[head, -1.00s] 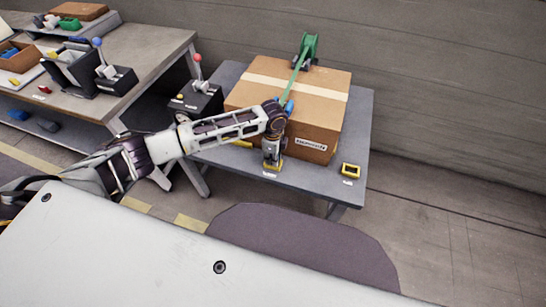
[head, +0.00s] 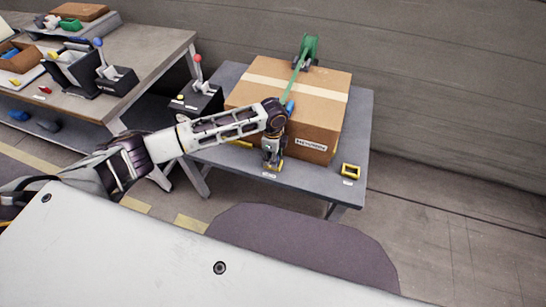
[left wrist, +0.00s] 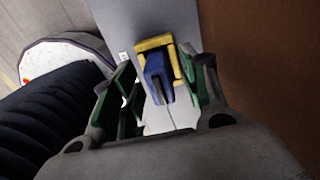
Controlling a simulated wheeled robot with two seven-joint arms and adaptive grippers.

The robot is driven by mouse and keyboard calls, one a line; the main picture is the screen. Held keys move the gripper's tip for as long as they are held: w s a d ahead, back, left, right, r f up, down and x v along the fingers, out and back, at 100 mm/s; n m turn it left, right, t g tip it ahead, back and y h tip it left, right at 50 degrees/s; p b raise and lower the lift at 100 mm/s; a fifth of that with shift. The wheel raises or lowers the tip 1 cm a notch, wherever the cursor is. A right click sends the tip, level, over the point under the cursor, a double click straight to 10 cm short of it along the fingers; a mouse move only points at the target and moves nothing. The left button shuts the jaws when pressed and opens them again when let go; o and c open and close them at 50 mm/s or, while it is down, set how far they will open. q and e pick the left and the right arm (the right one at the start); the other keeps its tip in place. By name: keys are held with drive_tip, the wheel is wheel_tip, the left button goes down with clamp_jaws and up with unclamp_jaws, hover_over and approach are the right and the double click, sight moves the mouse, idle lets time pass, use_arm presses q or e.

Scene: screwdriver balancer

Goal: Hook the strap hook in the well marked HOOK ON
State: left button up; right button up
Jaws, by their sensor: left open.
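My left gripper (head: 272,164) points down at the front edge of the grey table (head: 225,158), close in front of the cardboard box. In the left wrist view its green-lined fingers (left wrist: 163,98) are open, one on each side of a blue hook-like piece (left wrist: 154,66). This piece sits within or over a yellow frame-shaped well (left wrist: 152,43); how deep it sits I cannot tell. The fingers look apart from it. A second yellow frame (head: 350,171) stands at the table's right front corner. The labels by both are too small to read. My right gripper is not in view.
The box (head: 318,112) fills most of the table, with a green strap (head: 297,72) over it from a green ratchet (head: 309,47) behind. A blue part (head: 289,107) lies against the box. A lever unit (head: 197,97) stands to the left.

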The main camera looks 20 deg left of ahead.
use_arm(q)
wheel_tip(320, 180, up, 11)
idle(0.6)
